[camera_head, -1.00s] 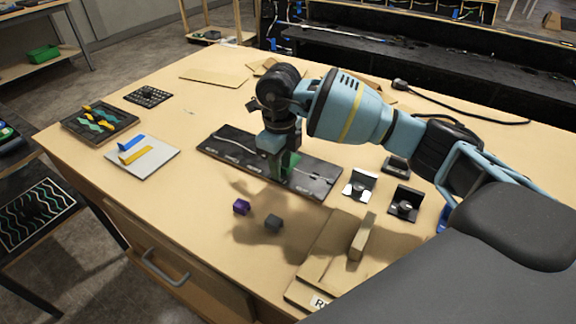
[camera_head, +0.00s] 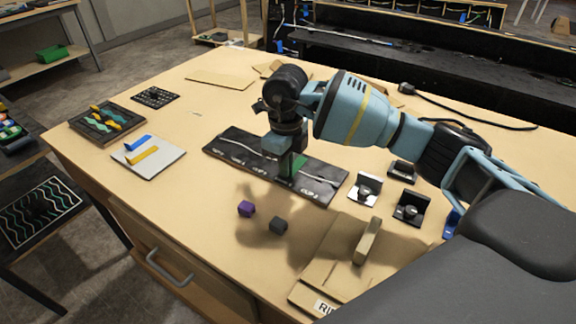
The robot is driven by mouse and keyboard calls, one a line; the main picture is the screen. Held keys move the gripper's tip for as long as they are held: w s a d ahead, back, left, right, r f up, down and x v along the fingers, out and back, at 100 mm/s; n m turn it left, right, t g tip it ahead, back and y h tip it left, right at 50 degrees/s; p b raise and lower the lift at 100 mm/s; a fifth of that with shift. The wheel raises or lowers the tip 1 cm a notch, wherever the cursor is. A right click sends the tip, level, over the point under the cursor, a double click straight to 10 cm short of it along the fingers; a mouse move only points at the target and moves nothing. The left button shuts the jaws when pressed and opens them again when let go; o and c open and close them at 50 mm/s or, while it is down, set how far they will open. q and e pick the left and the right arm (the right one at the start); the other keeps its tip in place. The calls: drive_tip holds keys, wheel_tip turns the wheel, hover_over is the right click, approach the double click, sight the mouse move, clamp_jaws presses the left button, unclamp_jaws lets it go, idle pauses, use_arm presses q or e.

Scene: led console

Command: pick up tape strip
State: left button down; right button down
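A blue tape strip (camera_head: 137,143) and a yellow tape strip (camera_head: 143,156) lie on a white card (camera_head: 160,165) at the left of the table. My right gripper (camera_head: 286,176) points down over the black console board (camera_head: 232,153), well to the right of the card. Its fingertips are low over the board, beside a green patch (camera_head: 299,163). The fingers are too small and dark to tell whether they are open or shut, or touching the board. My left gripper is not in view.
A purple cube (camera_head: 246,208) and a grey cube (camera_head: 278,225) sit before the board. A tray of wavy strips (camera_head: 107,123) stands behind the card. Small bracketed parts (camera_head: 368,188) and a cardboard piece with an upright block (camera_head: 368,240) are at the right.

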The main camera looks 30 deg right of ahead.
drive_tip(key=r, duration=0.3)
drive_tip(key=shift+s+a+r, duration=0.15)
drive_tip(key=shift+s+a, duration=0.15)
drive_tip(key=shift+a, duration=0.05)
drive_tip(key=s+a, duration=0.3)
drive_tip(key=s+a+r, duration=0.1)
drive_tip(key=s+a, duration=0.6)
drive_tip(key=s, duration=0.1)
drive_tip(key=shift+a+r, duration=0.2)
drive_tip(key=shift+r, duration=0.05)
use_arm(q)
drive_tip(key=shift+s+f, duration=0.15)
